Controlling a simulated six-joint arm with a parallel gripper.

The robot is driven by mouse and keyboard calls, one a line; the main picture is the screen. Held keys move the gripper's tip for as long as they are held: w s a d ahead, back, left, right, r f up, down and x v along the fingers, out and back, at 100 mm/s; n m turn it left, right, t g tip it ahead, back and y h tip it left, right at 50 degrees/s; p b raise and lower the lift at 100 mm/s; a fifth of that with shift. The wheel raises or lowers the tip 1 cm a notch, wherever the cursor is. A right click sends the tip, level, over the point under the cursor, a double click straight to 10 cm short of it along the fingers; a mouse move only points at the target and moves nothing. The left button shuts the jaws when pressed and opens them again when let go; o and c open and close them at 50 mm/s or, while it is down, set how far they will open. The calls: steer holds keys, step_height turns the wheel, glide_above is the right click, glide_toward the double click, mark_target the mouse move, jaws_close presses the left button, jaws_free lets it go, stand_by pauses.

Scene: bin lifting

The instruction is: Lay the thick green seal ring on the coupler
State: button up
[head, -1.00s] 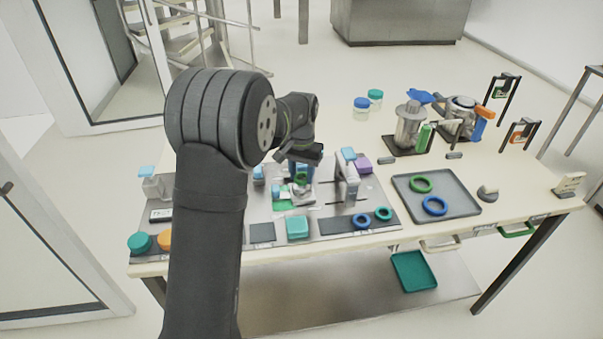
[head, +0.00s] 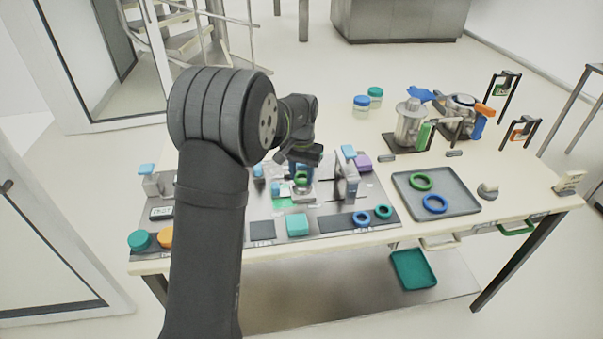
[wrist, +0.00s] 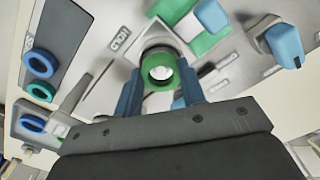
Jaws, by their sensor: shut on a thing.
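The thick green seal ring (wrist: 158,72) is between the blue fingers of my gripper (wrist: 161,84), which is shut on it. In the head view the ring (head: 301,179) shows low between the fingertips (head: 303,172). The coupler (head: 303,193), a pale metal piece, is right below the ring there. In the wrist view the coupler's pale round rim (wrist: 158,38) shows behind the ring, and a light centre shows through the hole. I cannot tell whether ring and coupler touch.
A grey upright fixture (head: 346,180) stands close right of my gripper. A grey tray (head: 462,205) at the right holds another green ring (head: 421,182) and a blue ring (head: 435,204). Blue and teal rings (head: 383,212) lie near the front edge. A teal block (head: 297,225) lies in front.

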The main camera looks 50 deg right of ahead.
steer(key=shift+f, duration=0.5)
stand_by(0.7)
steer(key=o, duration=1.5)
steer(key=shift+r, duration=4)
step_height(320, 180, down, 8)
steer(key=shift+r, duration=0.25)
